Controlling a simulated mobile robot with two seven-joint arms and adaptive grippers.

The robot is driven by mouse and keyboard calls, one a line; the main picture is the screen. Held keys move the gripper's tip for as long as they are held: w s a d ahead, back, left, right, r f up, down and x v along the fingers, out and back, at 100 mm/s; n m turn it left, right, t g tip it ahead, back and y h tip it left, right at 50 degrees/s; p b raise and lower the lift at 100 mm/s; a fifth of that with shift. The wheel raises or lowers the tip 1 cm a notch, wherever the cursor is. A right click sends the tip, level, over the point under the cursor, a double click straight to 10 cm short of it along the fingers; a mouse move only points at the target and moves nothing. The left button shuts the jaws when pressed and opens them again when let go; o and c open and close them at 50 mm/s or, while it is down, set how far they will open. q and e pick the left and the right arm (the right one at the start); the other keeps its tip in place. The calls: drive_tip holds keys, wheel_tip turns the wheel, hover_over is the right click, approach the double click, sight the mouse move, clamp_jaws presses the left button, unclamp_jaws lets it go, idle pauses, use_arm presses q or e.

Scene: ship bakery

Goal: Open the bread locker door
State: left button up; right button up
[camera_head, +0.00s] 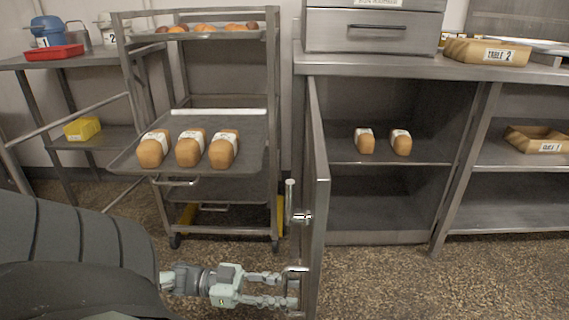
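The bread locker is the steel cabinet under the counter, and its door (317,190) stands swung out toward me, seen nearly edge-on. The locker's inside shows, with two wrapped loaves (365,141) (401,143) on its shelf. The door handle (290,203) is a metal bar on the door's left face. My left gripper (292,290) comes in from the left at the bottom, with its fingertips at the handle's lower end. Its two fingers are apart, with a gap between them; whether they touch the handle I cannot tell. My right gripper is not in view.
A wheeled rack (272,130) stands left of the door, with three loaves on a pulled-out tray (245,165). A crate marked Table 2 (485,52) sits on the counter. Speckled floor (420,285) in front of the locker is clear.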

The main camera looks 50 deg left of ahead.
use_arm(q)
drive_tip(key=v, duration=1.2)
idle(0.5)
